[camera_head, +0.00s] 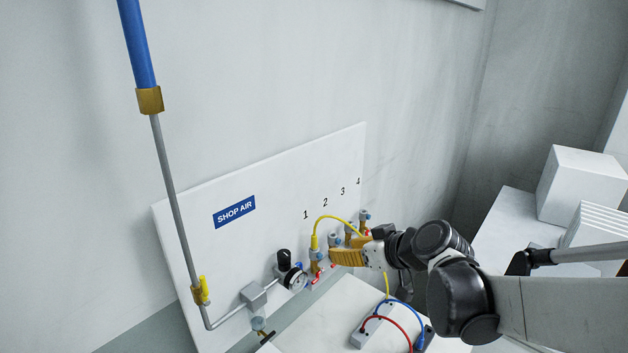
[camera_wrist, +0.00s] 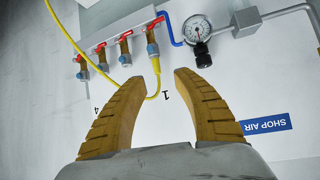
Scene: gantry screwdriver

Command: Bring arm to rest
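My gripper (camera_head: 333,257) has tan ribbed fingers and is close in front of the valve manifold on the shop air panel (camera_head: 270,190). In the wrist view my gripper (camera_wrist: 160,80) has its two fingers spread, with nothing held between them. A yellow hose (camera_head: 336,217) runs from a fitting under number 1 and passes behind my gripper. In the wrist view the yellow hose's end fitting (camera_wrist: 156,66) is beyond the gap between the fingertips, on the manifold's first outlet. I cannot tell how far it is from the fingers.
A pressure gauge (camera_head: 296,279) and grey pipe (camera_head: 176,180) are left of my gripper. Red-handled valves (camera_wrist: 126,58) line the manifold. Below, a grey block (camera_head: 372,326) with red and blue hoses sits on a white surface (camera_head: 310,325). White boxes (camera_head: 580,185) stand at right.

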